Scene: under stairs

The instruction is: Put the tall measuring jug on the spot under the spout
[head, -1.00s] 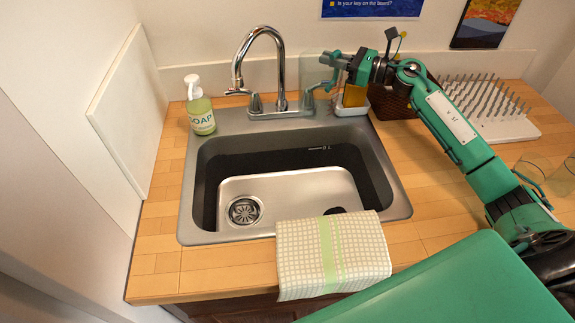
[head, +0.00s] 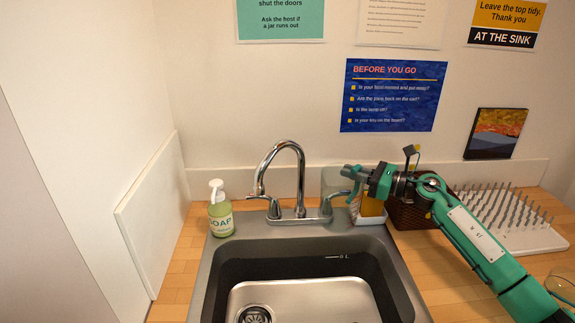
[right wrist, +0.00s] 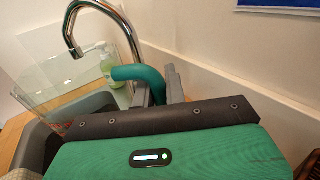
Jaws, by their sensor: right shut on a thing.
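The tall measuring jug (head: 332,179) is clear, with a teal handle. It stands out faintly behind the sink's right back corner, right of the tap. My right gripper (head: 352,172) is shut on its handle. In the right wrist view, the jug's clear wall (right wrist: 60,72) shows at the left and its teal handle (right wrist: 143,78) runs between my fingers (right wrist: 162,88). Whether its base touches anything is hidden. My left gripper is out of view.
A soap bottle (head: 220,212) stands left of the tap (head: 300,212). An amber thing in a white holder (head: 370,213), a dark basket (head: 408,214) and a white spiked drying rack (head: 520,230) stand to the right. The sink basin (head: 290,265) is empty where visible.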

